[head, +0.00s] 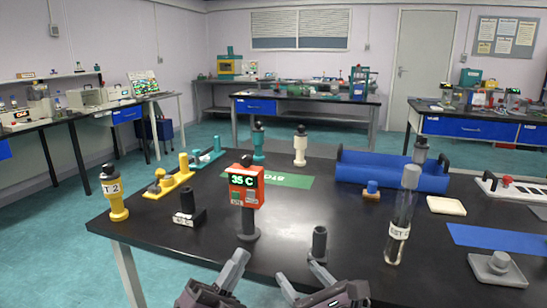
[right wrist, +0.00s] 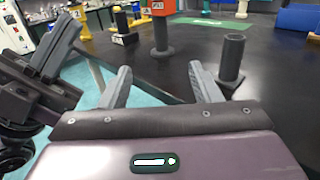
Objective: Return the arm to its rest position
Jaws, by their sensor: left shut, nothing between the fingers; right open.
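My left gripper (head: 236,266) is at the near edge of the black table, left of centre in the head view. Its fingers are together and hold nothing. It also shows at the left of the right wrist view (right wrist: 58,45). My right gripper (head: 303,278) is beside it to the right, with its fingers apart and empty. In the right wrist view its two fingers (right wrist: 161,85) point toward the table with a clear gap between them. Both grippers are low in the head view, and most of both arms is out of view.
The red 35 C display (head: 247,187) on its dark post stands just beyond my left gripper. A dark open cylinder (head: 319,243) stands just beyond my right gripper.

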